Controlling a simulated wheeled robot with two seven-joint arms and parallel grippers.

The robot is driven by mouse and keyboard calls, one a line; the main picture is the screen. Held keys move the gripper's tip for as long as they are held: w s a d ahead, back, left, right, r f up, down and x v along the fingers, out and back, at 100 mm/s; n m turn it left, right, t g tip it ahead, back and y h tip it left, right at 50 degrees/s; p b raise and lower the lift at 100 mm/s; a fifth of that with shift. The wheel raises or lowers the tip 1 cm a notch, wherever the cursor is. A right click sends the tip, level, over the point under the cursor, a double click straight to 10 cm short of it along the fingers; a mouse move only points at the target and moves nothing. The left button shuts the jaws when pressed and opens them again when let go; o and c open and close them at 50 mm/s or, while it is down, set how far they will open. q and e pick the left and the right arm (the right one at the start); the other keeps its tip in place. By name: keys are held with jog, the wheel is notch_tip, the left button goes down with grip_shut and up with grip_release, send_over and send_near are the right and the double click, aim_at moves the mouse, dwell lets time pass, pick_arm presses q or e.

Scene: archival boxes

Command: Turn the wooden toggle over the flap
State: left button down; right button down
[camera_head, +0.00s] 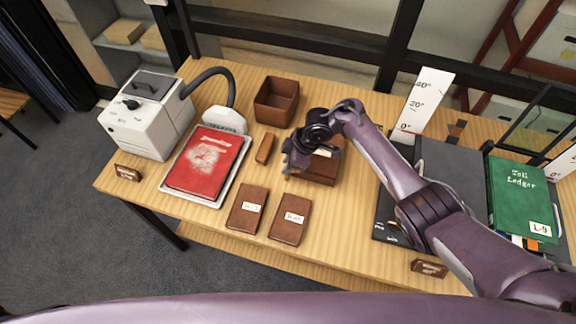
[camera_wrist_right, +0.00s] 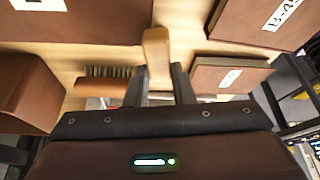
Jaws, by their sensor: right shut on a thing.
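A brown box (camera_head: 320,173) with a pale label stands on the table, partly hidden by my right gripper (camera_head: 297,160). In the right wrist view its brown surface (camera_wrist_right: 105,25) fills the upper left. A short pale wooden piece, seemingly the toggle (camera_wrist_right: 156,50), stands between the two fingers of my right gripper (camera_wrist_right: 160,85). That gripper is shut on it, at the side of the box. The toggle cannot be made out in the head view. I cannot tell the flap from the rest of the box. My left gripper is out of view.
Two brown labelled cases (camera_head: 247,207) (camera_head: 290,216) lie in front. A brush (camera_head: 265,148) and an open brown bin (camera_head: 276,100) are beside the box. A red book (camera_head: 205,160) lies on a tray at left; a green ledger (camera_head: 520,195) is at right.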

jog(key=n+b, duration=0.1)
jog(key=n+g+b, duration=0.1)
jog(key=b, duration=0.1)
jog(key=n+b, duration=0.1)
jog(key=n, duration=0.1)
jog(key=shift+w+f+g+b, duration=0.15)
jog(key=shift+w+g+b, duration=0.15)
jog(key=shift+b, duration=0.1)
pick_arm(q)
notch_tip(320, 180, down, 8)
jog(key=b, duration=0.2)
pick_arm(e)
jog(key=shift+r+n+g, duration=0.2)
jog(key=shift+n+g, duration=0.2)
jog(key=shift+n, duration=0.9)
jog(key=c, duration=1.2)
grip_release()
jog(key=shift+s, duration=0.1)
jog(key=shift+c, duration=0.2)
jog(key=shift+h, duration=0.3)
